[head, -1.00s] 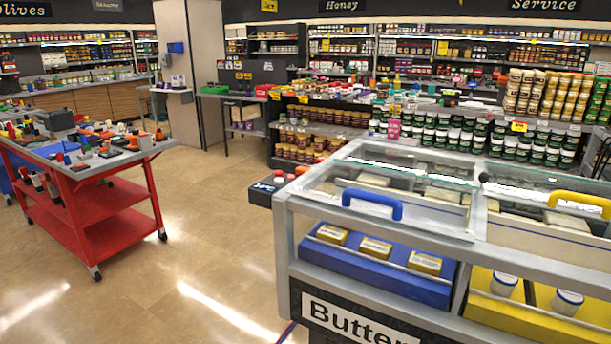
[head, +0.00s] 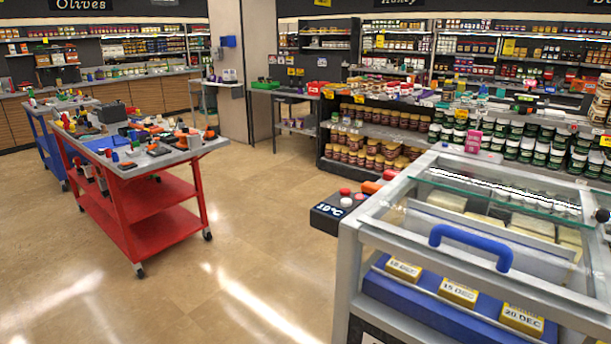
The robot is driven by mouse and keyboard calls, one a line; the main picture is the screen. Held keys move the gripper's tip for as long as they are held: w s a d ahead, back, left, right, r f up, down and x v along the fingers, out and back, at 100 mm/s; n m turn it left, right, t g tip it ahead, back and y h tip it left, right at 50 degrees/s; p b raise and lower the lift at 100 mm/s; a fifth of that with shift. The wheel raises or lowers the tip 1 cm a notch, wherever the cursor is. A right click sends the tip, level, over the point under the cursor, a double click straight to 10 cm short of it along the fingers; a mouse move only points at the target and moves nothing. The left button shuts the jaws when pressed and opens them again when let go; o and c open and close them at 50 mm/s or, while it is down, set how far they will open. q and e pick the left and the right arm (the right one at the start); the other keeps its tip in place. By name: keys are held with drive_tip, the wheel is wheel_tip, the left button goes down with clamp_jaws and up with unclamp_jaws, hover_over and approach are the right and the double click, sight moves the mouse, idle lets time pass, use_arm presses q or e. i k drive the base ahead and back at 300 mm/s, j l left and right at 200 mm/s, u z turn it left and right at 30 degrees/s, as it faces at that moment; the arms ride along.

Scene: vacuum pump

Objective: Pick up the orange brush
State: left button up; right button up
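I cannot make out an orange brush for certain. Small orange items lie on the grey top of the red cart (head: 165,232) at the left, among many other small things, too small to tell apart. One orange item (head: 209,134) is at the cart top's right end. Another orange item (head: 371,187) is at the near left corner of the glass-topped freezer, behind a dark box with red and white knobs. Neither of my grippers is in view.
The freezer with its blue handle (head: 470,246) fills the right foreground. A blue cart (head: 48,150) stands behind the red one. A beige pillar (head: 247,65) and stocked shelves (head: 375,130) are farther back. The tiled floor (head: 245,255) between cart and freezer is clear.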

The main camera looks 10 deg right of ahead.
sight(369, 188)
drive_tip(key=i+j+u, duration=0.2)
drive_tip(key=i+u, duration=0.2)
drive_tip(key=i, duration=0.15)
drive_tip(key=i+u, duration=0.35)
drive_tip(key=i, duration=0.15)
drive_tip(key=i+u, duration=0.4)
drive_tip(key=i, duration=0.2)
drive_tip(key=i+z, duration=0.45)
drive_tip(key=i+j+z, duration=0.15)
drive_tip(key=i+z, duration=0.5)
drive_tip(key=z, duration=0.3)
drive_tip(key=i+z, duration=0.2)
drive_tip(key=z, duration=0.25)
drive_tip(key=i+z, duration=0.2)
drive_tip(key=z, duration=0.3)
drive_tip(key=i+j+z, duration=0.15)
drive_tip(key=z, duration=0.3)
drive_tip(key=i+j+z, duration=0.1)
drive_tip(key=j+z, duration=0.15)
drive_tip(key=z, duration=0.25)
